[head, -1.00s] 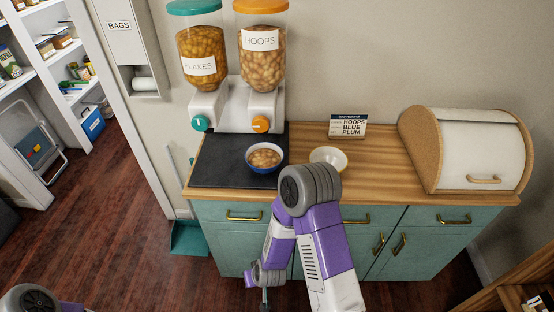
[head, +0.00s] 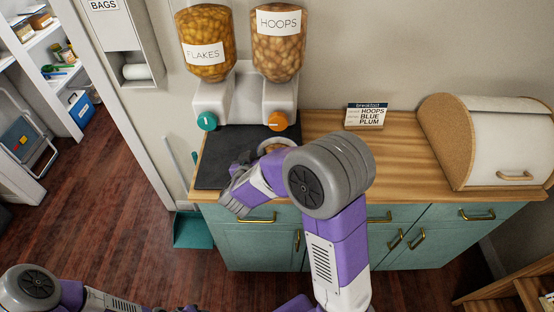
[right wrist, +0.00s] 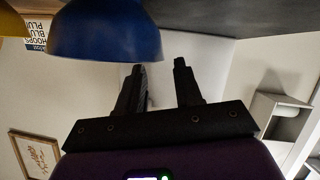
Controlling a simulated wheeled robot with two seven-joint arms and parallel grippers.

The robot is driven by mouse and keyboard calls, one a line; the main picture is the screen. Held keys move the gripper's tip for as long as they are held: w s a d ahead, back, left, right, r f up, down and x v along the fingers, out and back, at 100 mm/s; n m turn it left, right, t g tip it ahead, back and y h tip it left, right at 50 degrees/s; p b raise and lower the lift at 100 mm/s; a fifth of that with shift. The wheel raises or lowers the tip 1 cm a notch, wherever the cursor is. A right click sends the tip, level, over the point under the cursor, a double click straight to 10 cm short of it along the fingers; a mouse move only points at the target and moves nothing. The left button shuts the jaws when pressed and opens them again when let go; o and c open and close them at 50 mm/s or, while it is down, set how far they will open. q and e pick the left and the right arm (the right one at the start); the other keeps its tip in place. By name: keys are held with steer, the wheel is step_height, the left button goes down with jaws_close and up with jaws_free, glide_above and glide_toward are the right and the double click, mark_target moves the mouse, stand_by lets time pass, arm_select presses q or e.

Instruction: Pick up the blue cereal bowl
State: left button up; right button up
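The blue cereal bowl (head: 268,148) stands on the dark mat (head: 215,165) below the dispenser, holding brown cereal. My right arm hides much of it in the head view. In the right wrist view, which is upside down, the bowl's smooth blue outside (right wrist: 105,30) fills the upper left. My right gripper (head: 243,159) is low over the mat, just left of the bowl in the head view. In the right wrist view its two dark fingers (right wrist: 159,66) are apart with nothing held between them, and the bowl is beside them. My left gripper is not in view.
The dispenser (head: 246,95) with flakes and hoops stands behind the mat. A breakfast sign (head: 366,116) and a bread box (head: 500,135) stand to the right. A yellowish rounded thing (right wrist: 12,22) shows in the right wrist view. The wooden counter (head: 405,160) is clear before the bread box.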

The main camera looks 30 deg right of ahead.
steer(key=b+x, duration=0.1)
steer(key=x, duration=0.2)
steer(key=shift+w+d+f, duration=0.15)
steer(key=shift+d+f, duration=0.1)
jaws_close()
